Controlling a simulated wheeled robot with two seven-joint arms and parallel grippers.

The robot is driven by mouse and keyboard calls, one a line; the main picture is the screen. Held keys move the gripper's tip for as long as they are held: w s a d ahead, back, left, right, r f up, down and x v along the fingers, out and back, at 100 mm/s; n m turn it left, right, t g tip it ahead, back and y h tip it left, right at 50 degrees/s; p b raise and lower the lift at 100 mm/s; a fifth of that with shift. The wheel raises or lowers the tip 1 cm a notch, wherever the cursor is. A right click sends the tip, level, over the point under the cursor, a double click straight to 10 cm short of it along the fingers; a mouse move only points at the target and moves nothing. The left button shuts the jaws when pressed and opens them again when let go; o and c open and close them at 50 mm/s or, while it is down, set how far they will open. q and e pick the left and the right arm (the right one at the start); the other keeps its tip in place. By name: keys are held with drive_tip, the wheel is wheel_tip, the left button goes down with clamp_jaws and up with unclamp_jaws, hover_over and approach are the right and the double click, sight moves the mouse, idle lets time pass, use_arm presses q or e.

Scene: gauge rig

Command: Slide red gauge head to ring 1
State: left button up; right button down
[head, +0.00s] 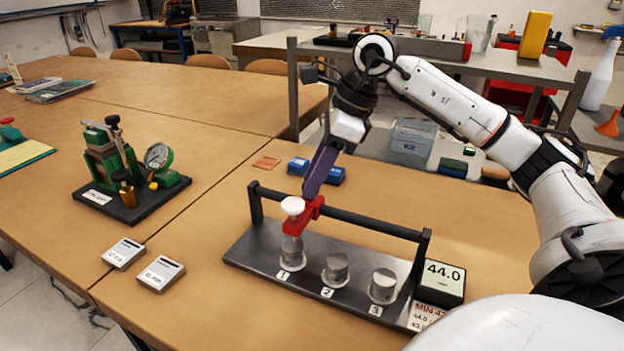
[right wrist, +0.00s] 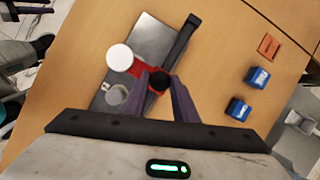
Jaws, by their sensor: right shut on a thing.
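The red gauge head (head: 303,214) sits on the dark horizontal rail (head: 370,223) of the gauge rig, near its left end. A white round knob (head: 293,206) tops it. My right gripper (head: 313,190) is shut on the red gauge head from above and behind. In the right wrist view the purple fingers (right wrist: 168,90) close around the red part (right wrist: 148,71). The head is above the metal cylinder (head: 292,252) at label 1. Cylinders at label 2 (head: 335,271) and label 3 (head: 382,286) stand to its right.
A display reading 44.0 (head: 441,283) stands at the rig's right end. A green dial gauge stand (head: 130,170) and two small labelled blocks (head: 124,253) are to the left. Blue blocks (head: 333,176) lie behind the rail. Bare table lies between.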

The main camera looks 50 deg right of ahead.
drive_tip(key=shift+w+a, duration=0.15)
drive_tip(key=shift+w, duration=0.25)
drive_tip(key=shift+s, duration=0.1)
drive_tip(key=c, duration=1.4)
unclamp_jaws()
drive_tip(key=shift+c, duration=0.2)
drive_tip(key=shift+r, duration=0.1)
